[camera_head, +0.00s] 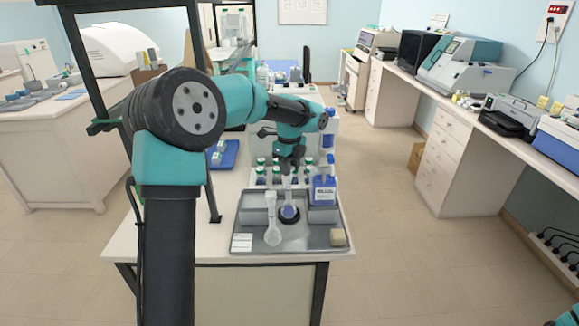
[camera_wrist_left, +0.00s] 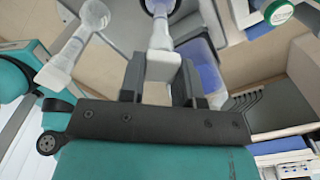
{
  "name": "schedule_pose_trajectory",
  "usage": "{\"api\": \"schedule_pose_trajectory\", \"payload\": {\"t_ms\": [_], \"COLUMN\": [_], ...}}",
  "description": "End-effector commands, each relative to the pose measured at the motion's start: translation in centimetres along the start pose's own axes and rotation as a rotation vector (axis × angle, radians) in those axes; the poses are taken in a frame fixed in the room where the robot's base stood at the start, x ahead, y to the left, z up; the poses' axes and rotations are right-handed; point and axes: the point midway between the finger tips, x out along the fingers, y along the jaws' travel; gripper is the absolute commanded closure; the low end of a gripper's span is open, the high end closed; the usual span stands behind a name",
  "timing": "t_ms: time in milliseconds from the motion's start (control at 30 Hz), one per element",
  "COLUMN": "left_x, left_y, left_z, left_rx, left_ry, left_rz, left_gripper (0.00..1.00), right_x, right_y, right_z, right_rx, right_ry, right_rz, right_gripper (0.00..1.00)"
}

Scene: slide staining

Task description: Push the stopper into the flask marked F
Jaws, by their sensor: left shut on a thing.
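My left gripper (camera_head: 290,177) points down over the tray. In the left wrist view its fingers (camera_wrist_left: 162,80) are shut on a whitish stopper (camera_wrist_left: 163,66). The stopper is in line with the neck of a flask holding blue liquid (camera_head: 289,214), which also shows in the wrist view (camera_wrist_left: 160,37). The stopper's lower end meets the neck; I cannot tell how deep it sits. A second, pale flask (camera_head: 273,236) stands to the left, with a whitish top (camera_wrist_left: 52,77) in the wrist view. No letter F is readable on either flask.
The flasks are on a grey metal tray (camera_head: 300,241) with a white label card (camera_head: 241,242) and a yellowish block (camera_head: 338,237). A blue bottle (camera_head: 324,190) stands close on the right. Several green-capped bottles (camera_head: 261,172) stand behind.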

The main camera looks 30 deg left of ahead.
Motion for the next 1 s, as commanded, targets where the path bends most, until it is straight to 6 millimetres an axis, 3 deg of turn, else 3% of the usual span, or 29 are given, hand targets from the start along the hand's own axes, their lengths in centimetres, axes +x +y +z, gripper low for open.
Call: {"api": "schedule_pose_trajectory", "payload": {"t_ms": [767, 800, 1000], "left_x": [0.49, 0.49, 0.48], "left_y": [0.01, 0.01, 0.01], "left_z": [0.00, 0.00, 0.00], "left_rx": [0.000, 0.000, 0.000], "left_ry": [0.000, 0.000, 0.000], "left_rz": [0.000, 0.000, 0.000], "left_gripper": [0.95, 0.68, 0.48], "right_x": [0.00, 0.00, 0.00], "right_y": [0.00, 0.00, 0.00], "right_z": [0.00, 0.00, 0.00], "right_rx": [0.000, 0.000, 0.000], "right_ry": [0.000, 0.000, 0.000], "right_rz": [0.000, 0.000, 0.000], "right_gripper": [0.57, 0.57, 0.57]}}
